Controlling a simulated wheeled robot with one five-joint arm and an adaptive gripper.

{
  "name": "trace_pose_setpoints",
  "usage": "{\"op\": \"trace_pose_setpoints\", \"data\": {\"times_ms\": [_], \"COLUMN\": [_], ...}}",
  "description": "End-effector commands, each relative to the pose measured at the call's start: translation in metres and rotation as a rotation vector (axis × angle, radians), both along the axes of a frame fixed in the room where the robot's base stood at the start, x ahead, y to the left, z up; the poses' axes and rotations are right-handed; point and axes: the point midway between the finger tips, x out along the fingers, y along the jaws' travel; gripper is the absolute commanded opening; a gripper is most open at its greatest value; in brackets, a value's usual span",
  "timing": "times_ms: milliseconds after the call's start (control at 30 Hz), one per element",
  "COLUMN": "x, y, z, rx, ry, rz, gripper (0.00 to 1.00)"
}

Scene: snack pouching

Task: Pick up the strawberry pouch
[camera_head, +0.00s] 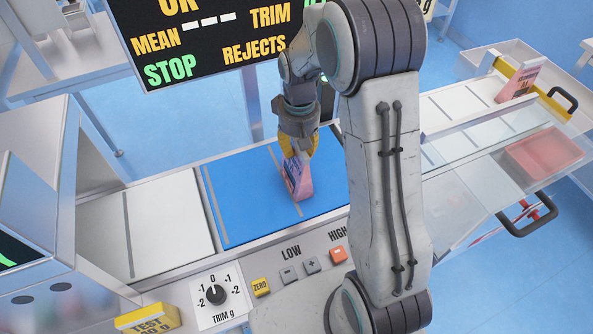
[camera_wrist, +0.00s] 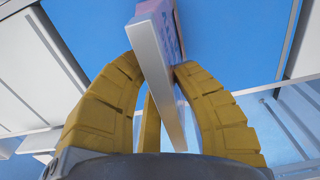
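A pink and purple pouch (camera_head: 298,181) stands upright, slightly tilted, over the blue belt section. Its print is too small to read, so I cannot confirm the flavour. My gripper (camera_head: 299,155) points down from above, its yellow fingers around the pouch's upper end. In the wrist view, the pouch's pale edge (camera_wrist: 158,70) runs between the curved yellow fingers of my gripper (camera_wrist: 152,66). The fingertips close in against it from both sides. I cannot tell whether its bottom touches the belt.
The blue belt (camera_head: 233,205) lies between pale belt sections. A control panel with a trim knob (camera_head: 216,294) and buttons runs along the front. A display board (camera_head: 205,40) stands behind. Another pink pouch (camera_head: 518,83) and a red bin (camera_head: 543,158) are at right.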

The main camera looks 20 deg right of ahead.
Motion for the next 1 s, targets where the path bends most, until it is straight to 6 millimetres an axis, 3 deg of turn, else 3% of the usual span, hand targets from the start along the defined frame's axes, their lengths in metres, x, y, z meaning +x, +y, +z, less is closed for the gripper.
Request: {"op": "trace_pose_setpoints", "data": {"times_ms": [700, 867, 1000], "x": [0.000, 0.000, 0.001], "y": [0.000, 0.000, 0.000], "z": [0.001, 0.010, 0.029], "rx": [0.000, 0.000, 0.000], "ry": [0.002, 0.000, -0.004], "rz": [0.000, 0.000, 0.000], "gripper": [0.00, 0.00, 0.00]}}
